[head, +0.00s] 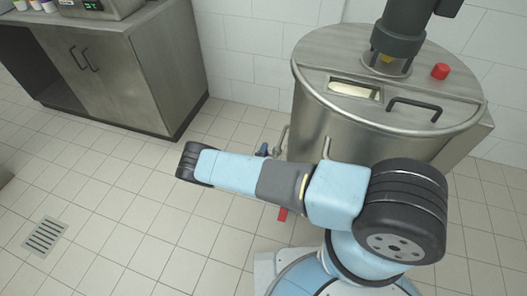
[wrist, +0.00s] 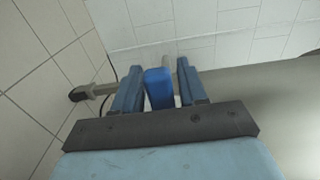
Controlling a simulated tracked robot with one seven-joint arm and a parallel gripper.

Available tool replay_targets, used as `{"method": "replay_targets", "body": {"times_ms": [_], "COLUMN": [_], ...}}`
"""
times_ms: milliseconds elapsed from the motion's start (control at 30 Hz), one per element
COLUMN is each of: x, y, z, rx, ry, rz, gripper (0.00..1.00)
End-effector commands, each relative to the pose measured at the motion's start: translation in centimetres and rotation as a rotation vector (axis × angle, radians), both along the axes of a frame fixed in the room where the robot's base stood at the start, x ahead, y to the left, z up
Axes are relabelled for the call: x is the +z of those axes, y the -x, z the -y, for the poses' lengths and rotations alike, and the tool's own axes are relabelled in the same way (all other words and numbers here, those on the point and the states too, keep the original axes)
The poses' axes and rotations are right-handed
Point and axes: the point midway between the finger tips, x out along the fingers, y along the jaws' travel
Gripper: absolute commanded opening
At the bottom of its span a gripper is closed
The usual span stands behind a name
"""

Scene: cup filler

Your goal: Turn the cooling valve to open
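The blue valve handle (wrist: 158,88) stands between the two fingers of my gripper (wrist: 160,88) in the wrist view. It lies close to the left finger, with a narrow gap to the right finger, so the fingers look open around it. Whether either finger touches it I cannot tell. In the head view a small blue piece (head: 262,150), likely the same handle, shows just above my arm beside the tank's pipe (head: 281,140). My gripper is hidden behind my arm there.
The round steel tank (head: 345,140) stands at the right, with a black lid handle (head: 417,106) and a red knob (head: 440,71). A red piece (head: 283,214) shows below my arm. A steel cabinet (head: 165,70) stands upper left. The tiled floor at left is free, with a drain (head: 45,236).

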Motion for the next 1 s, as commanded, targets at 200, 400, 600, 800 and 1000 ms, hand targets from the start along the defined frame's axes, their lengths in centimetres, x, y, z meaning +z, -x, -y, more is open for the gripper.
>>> {"method": "replay_targets", "body": {"times_ms": [200,400,600,800,1000], "x": [0.0,-0.1,-0.1,-0.1,0.0], "y": [0.0,0.0,0.0,0.1,0.4], "z": [0.0,0.0,0.0,-0.3,-1.1], "rx": [0.0,0.0,-0.001,0.002,0.015], "ry": [0.0,-0.001,-0.001,-0.003,-0.027], "rz": [0.0,-0.002,-0.003,-0.002,0.004], "gripper": [0.2,0.01,0.0,0.0,0.0]}}
